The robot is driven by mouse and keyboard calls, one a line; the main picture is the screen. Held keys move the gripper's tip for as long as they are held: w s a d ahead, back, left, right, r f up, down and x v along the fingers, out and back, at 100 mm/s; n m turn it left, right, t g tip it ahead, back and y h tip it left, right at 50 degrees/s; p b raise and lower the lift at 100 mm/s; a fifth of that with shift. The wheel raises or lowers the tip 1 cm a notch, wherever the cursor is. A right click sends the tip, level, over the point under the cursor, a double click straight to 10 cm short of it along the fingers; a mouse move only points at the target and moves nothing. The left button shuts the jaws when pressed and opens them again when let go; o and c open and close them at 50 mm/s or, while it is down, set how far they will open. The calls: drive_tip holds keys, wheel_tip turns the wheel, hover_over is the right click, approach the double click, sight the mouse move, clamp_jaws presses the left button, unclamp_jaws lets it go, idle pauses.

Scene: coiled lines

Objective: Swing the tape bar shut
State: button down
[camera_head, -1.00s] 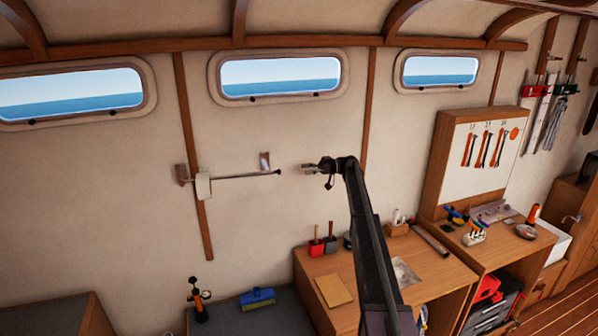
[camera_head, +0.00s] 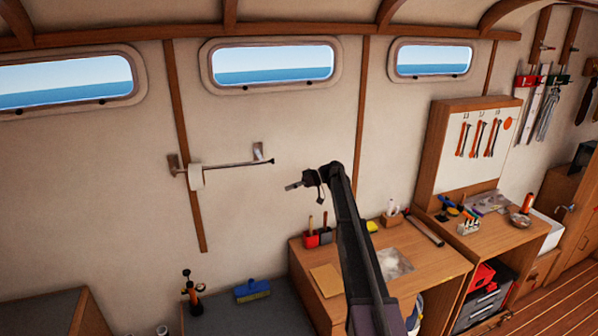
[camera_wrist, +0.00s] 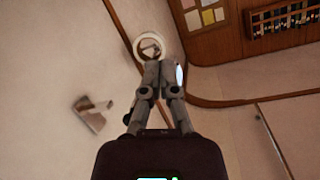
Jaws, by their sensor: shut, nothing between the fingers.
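The tape bar (camera_head: 232,165) is a thin dark rod on the wall, running from the left bracket (camera_head: 173,165) to a dark free end. A white tape roll (camera_head: 196,177) sits on it near the left; it also shows as a ring in the wrist view (camera_wrist: 137,46). The right bracket (camera_head: 258,152) is close to the free end and also shows in the wrist view (camera_wrist: 88,115). I cannot tell whether the bar touches it. My gripper (camera_head: 291,187) is shut and empty, right of and below the free end. In the wrist view its fingers hide most of the bar.
A workbench (camera_head: 440,262) with brushes and small items stands below my arm. A tool board (camera_head: 484,145) stands at the right. The wall around the bar is clear.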

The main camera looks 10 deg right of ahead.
drive_tip(key=s+a+f+m+h+b, duration=0.35)
drive_tip(key=s+f, duration=0.55)
drive_tip(key=s, duration=0.4)
drive_tip(key=s+a+f+m+h+b, duration=0.4)
drive_tip(key=s+f, duration=0.4)
drive_tip(key=s, duration=0.4)
drive_tip(key=s+d+f+m+h+b, duration=0.1)
drive_tip(key=s+f+m+h+b, duration=0.1)
drive_tip(key=s, duration=0.8)
drive_tip(key=s+d+f+m+h+b, duration=0.1)
drive_tip(key=s+f+m+h+b, duration=0.1)
drive_tip(key=s+f+m+h, duration=0.2)
drive_tip(key=s+f+h, duration=0.1)
drive_tip(key=s+f, duration=0.2)
drive_tip(key=s, duration=0.3)
drive_tip(key=shift+s+d+m, duration=0.35)
drive_tip(key=shift+s+d, duration=0.05)
drive_tip(key=shift+s+h, duration=0.1)
drive_tip(key=shift+h, duration=0.15)
